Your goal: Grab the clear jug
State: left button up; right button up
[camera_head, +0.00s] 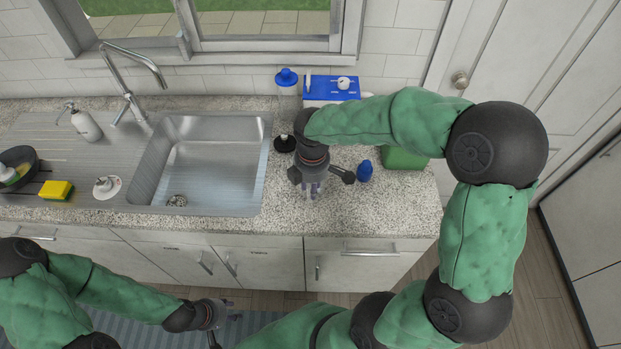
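A tall clear container with a blue lid (287,92) stands upright at the back of the counter, right of the sink; it looks like the clear jug. My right gripper (318,188) points down over the counter in front of it and to its right, apart from it. Its fingers are spread, with no held object visible. My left gripper (222,322) is low in front of the cabinets, far from the container. Its fingertips are too unclear to judge.
A blue box (331,89) stands beside the container. A small blue bottle (365,171) and a green item (404,158) are right of my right gripper. A black round-based item (285,143) stands by the sink (266,160). The front counter strip is clear.

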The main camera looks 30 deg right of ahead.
jog(key=f+b, duration=0.1)
jog(key=f, duration=0.4)
jog(key=shift+a+f, duration=0.1)
jog(key=shift+a, duration=0.1)
grip_shut()
